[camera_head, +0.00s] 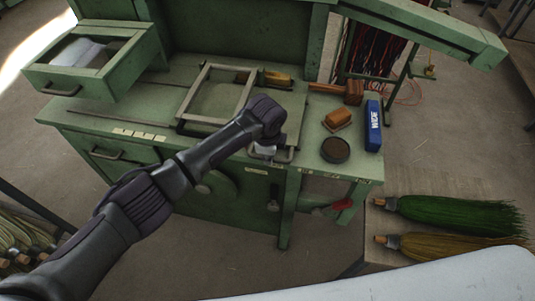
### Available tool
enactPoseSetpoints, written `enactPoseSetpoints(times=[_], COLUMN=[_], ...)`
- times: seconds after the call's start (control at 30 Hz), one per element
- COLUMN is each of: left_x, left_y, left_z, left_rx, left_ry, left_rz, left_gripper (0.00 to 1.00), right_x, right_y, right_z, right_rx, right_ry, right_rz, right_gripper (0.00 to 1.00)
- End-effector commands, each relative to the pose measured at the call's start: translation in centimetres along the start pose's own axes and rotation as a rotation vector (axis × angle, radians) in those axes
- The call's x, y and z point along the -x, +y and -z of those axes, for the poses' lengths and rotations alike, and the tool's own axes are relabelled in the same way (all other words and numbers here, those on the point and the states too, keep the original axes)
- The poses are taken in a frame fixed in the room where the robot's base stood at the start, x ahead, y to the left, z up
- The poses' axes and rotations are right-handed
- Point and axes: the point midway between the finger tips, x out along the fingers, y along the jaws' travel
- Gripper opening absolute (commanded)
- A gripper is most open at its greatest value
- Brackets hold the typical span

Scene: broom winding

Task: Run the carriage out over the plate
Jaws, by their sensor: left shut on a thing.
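A square frame, which looks like the carriage (196,88), lies on the green bench top, with a flat grey-green plate surface (222,100) showing inside it. A metal bar handle (289,155) is at the front edge of the bench top. My left gripper (264,151) reaches in from the left and is shut on this handle near the front edge. The dark wrist hides the fingertips and part of the frame's right front corner. My right gripper is out of view.
An open drawer (128,61) sticks out at the upper left. A brown block (338,118), a dark round tin (335,150) and a blue box (373,126) stand at the bench's right end. Green (455,212) and tan (450,246) brooms lie at lower right.

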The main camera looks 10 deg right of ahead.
Motion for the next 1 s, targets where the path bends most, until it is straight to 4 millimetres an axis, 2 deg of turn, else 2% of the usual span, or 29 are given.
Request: enactPoseSetpoints(times=[0.03,0.17,0.43,0.57,0.67,1.0], left_x=[0.1,0.1,0.1,0.7,2.2,9.3], left_y=[0.1,0.1,0.0,0.0,-0.1,-0.1], left_z=[0.6,0.5,0.2,0.2,0.2,0.3], left_rx=[-0.002,-0.002,-0.001,-0.001,-0.002,-0.003], left_ry=[0.013,0.011,0.006,0.006,0.007,0.007], left_rz=[0.000,0.001,0.000,0.002,0.004,0.005], left_gripper=[0.19,0.41,0.41,0.41,0.41,0.41], right_x=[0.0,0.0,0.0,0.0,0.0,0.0], right_y=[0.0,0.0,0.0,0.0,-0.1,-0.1], right_z=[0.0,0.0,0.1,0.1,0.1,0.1], right_rx=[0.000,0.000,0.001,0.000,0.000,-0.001], right_ry=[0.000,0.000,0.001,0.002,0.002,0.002], right_rz=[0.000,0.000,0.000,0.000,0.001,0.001], right_gripper=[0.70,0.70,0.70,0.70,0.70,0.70])
